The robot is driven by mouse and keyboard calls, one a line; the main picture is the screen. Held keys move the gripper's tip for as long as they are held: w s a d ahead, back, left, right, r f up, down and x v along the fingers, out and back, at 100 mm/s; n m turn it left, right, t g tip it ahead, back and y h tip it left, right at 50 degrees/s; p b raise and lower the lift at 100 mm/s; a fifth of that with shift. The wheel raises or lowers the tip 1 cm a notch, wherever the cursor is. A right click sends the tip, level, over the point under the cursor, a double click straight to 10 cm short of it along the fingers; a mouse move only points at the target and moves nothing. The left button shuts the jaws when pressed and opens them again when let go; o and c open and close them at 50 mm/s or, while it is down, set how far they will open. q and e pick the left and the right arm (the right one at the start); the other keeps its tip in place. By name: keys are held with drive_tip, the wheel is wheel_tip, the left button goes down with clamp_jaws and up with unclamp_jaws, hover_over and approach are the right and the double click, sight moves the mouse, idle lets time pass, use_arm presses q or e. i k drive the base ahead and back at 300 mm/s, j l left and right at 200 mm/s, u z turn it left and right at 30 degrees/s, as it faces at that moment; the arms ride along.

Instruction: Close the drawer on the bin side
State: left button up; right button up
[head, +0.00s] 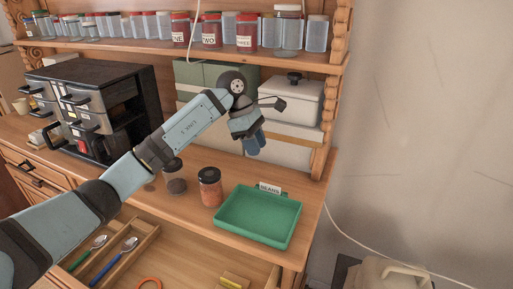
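A wooden drawer (192,262) is pulled out below the dresser counter, at the bottom of the head view. Its front is out of the frame. A beige lidded bin (385,275) stands on the floor at the lower right, to the right of the dresser. My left gripper (255,145) hangs above the back of the counter, in front of the white container. It points down and nothing is visible in it; I cannot tell whether its fingers are apart. My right gripper is not in view.
A green tray (259,216) sits near the counter's right front corner. Two jars, one with red contents (210,188), stand left of it. A black coffee machine (100,110) stands at left. Spoons (118,260) lie in the open drawer. Jars line the shelf above.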

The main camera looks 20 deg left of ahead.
sight(181, 258)
drive_tip(key=k+l, duration=0.35)
drive_tip(key=l, duration=0.15)
drive_tip(key=k+l, duration=0.35)
drive_tip(key=l, duration=0.2)
